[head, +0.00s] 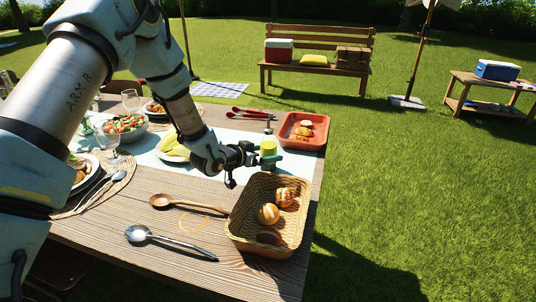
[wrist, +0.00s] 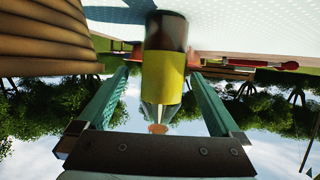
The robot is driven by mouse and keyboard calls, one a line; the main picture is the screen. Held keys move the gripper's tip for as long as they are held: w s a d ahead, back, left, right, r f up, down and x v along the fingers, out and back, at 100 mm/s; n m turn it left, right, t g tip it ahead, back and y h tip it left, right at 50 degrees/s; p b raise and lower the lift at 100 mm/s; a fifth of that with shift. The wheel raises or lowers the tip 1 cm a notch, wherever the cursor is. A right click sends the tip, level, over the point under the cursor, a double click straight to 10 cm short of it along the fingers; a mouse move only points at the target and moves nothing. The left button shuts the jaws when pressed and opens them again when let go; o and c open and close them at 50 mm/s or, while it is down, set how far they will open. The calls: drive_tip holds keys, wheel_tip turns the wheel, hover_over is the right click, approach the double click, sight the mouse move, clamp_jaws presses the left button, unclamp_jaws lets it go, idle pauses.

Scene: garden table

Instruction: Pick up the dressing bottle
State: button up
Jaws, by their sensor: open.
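The dressing bottle (head: 268,148) stands upright on the table between the bread basket and the red tray, with a yellow band visible. In the wrist view, which shows the scene upside down, the bottle (wrist: 163,75) has a dark lower part, a yellow band and a clear tapering neck. My gripper (head: 266,162) is at the bottle, low over the table. Its teal fingers (wrist: 160,80) are open, one on each side of the bottle, with a visible gap on both sides. In the head view one finger covers part of the bottle.
A wicker basket (head: 240,229) with bread rolls stands close in front of the bottle. A red tray (head: 318,137) with food is behind it. A plate of corn (head: 172,156), a wooden spoon (head: 185,203) and a metal spoon (head: 165,240) lie to the left. The table's right edge is near.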

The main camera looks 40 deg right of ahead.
sight(274, 151)
drive_tip(key=p+x, duration=0.2)
drive_tip(key=x, duration=0.3)
drive_tip(key=shift+w+r, duration=0.15)
drive_tip(key=shift+w, duration=0.05)
clamp_jaws()
idle(0.6)
